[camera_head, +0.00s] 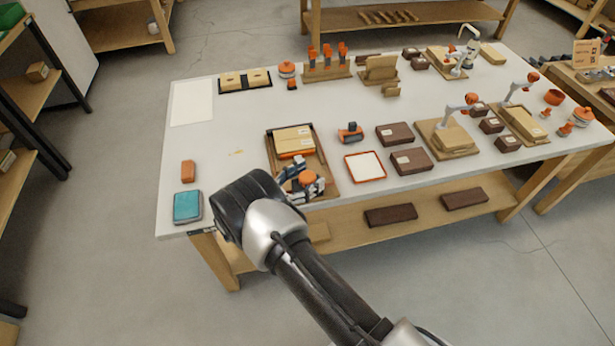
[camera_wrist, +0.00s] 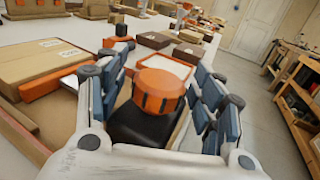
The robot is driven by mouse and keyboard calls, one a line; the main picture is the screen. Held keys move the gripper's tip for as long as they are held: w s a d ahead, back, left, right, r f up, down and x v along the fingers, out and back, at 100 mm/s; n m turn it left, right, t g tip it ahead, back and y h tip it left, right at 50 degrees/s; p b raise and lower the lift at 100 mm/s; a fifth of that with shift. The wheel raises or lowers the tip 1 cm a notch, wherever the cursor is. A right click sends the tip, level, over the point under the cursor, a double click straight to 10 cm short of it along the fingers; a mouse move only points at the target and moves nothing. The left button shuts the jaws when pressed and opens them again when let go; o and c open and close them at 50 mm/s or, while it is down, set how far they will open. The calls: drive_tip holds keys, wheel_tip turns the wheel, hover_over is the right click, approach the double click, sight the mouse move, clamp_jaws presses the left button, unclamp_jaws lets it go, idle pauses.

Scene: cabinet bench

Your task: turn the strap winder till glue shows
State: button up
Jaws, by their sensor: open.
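The strap winder's round orange knob (camera_wrist: 161,88) sits on a dark base (camera_wrist: 140,126) in the wrist view. Dark vertical marks show on the knob's side; no readable word shows on it. My gripper (camera_wrist: 162,72) is open, with one finger to the left of the knob and one to the right. I cannot tell whether either finger touches it. In the head view the knob (camera_head: 307,178) shows between the fingers of my gripper (camera_head: 303,186), at the front of a wooden tray (camera_head: 327,187). My gripper and arm partly hide the winder there.
A cardboard box (camera_head: 293,138) with an orange strip lies in the tray behind the winder. An orange-rimmed white tray (camera_head: 365,167), brown boxes (camera_head: 411,161) and a small orange-and-dark tool (camera_head: 350,133) lie to the right.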

drive_tip(key=v, duration=1.2)
drive_tip(key=shift+d, duration=0.1)
idle(0.9)
